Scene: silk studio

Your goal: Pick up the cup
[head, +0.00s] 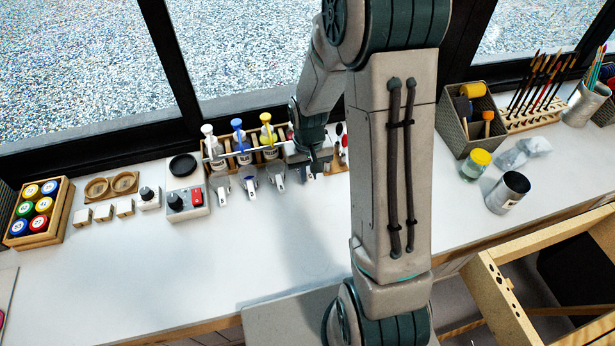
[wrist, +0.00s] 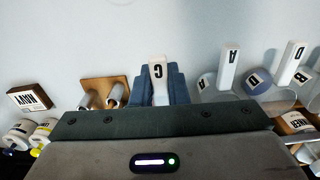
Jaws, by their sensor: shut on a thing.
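The rest of that cup is hidden behind my gripper's body. In the head view my gripper (head: 309,168) is low over the back of the white table, at the right end of a row of small cups with pale handles, among them one (head: 277,181) just to its left. I cannot tell whether the held cup touches the table.
Beside the held tab are handles marked A (wrist: 229,66) and D (wrist: 291,62). A wooden rack (head: 225,152) with white, blue and yellow-topped bottles stands close behind. A brush holder (head: 540,112), a yellow-lidded jar (head: 477,164) and a dark-topped can (head: 507,192) stand right. The front middle of the table is clear.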

